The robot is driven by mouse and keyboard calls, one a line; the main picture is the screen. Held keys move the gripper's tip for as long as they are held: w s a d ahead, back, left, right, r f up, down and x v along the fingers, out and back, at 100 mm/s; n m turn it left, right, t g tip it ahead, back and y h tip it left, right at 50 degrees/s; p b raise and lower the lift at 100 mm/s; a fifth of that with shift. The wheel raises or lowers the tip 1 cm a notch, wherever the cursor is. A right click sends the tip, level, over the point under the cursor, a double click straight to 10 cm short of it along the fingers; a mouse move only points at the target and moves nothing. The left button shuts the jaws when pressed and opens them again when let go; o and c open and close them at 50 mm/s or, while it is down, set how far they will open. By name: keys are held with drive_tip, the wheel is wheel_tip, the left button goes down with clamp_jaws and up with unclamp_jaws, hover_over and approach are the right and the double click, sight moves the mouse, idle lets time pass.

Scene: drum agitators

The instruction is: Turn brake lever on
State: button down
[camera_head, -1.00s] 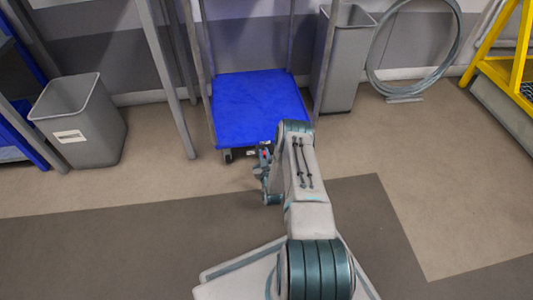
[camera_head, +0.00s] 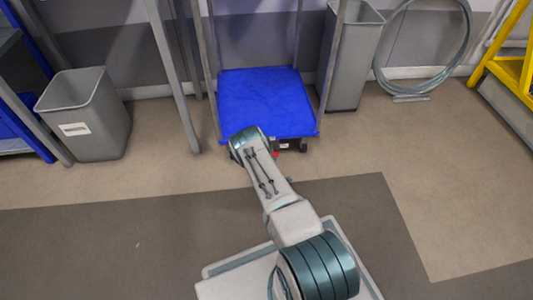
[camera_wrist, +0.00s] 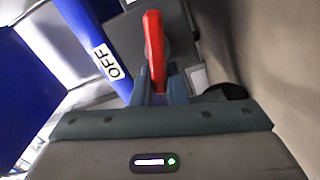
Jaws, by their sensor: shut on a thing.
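The red brake lever (camera_wrist: 154,38) stands up between the fingers of my gripper (camera_wrist: 158,88) in the wrist view. My gripper is shut on its lower part. My gripper is mostly hidden behind my arm there.
A grey bin (camera_head: 85,115) stands to the left, and another grey bin (camera_head: 347,75) stands right of the cart. The floor in front is clear.

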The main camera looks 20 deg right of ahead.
drive_tip(key=shift+s+d+f+n, duration=0.1)
drive_tip(key=shift+f+n, duration=0.1)
drive_tip(key=shift+n, duration=0.6)
drive_tip(key=shift+f+n, duration=0.2)
drive_tip(key=shift+n, duration=0.6)
drive_tip(key=shift+d, duration=0.1)
drive_tip(key=c, duration=1.4)
unclamp_jaws()
drive_tip(key=shift+c, duration=0.2)
drive_tip(key=shift+a, duration=0.2)
drive_tip(key=p+v, duration=0.5)
drive_tip(key=v, duration=0.8)
drive_tip(key=shift+s, duration=0.4)
